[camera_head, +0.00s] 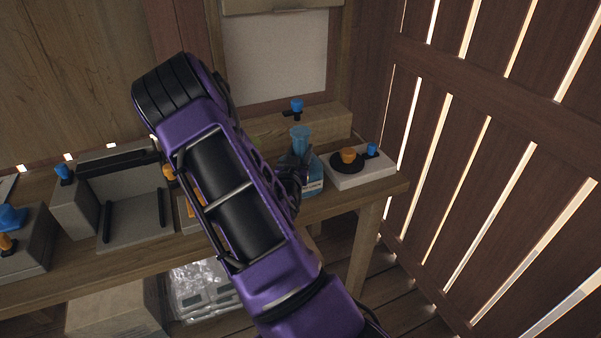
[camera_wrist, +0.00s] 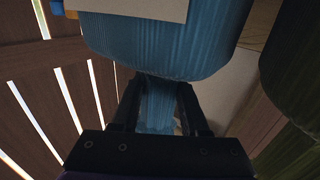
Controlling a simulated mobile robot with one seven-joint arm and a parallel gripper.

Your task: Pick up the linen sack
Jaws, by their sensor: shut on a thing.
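The linen sack (camera_head: 314,183) is blue with a pale label and stands near the right part of the wooden bench, partly hidden by my arm. Its gathered neck and flared top (camera_head: 300,137) rise above my gripper. In the wrist view the sack's wide body (camera_wrist: 160,45) fills the top, and its neck runs between the fingers. My gripper (camera_wrist: 158,90) is shut on the neck; in the head view the gripper (camera_head: 292,178) is dark and mostly hidden. I cannot tell whether the sack's base touches the bench.
A white box with an orange and black knob (camera_head: 349,168) sits right of the sack. A wooden beam (camera_head: 325,122) lies behind. A dark greenish object (camera_wrist: 290,75) is close on the right in the wrist view. A slatted wall borders the right.

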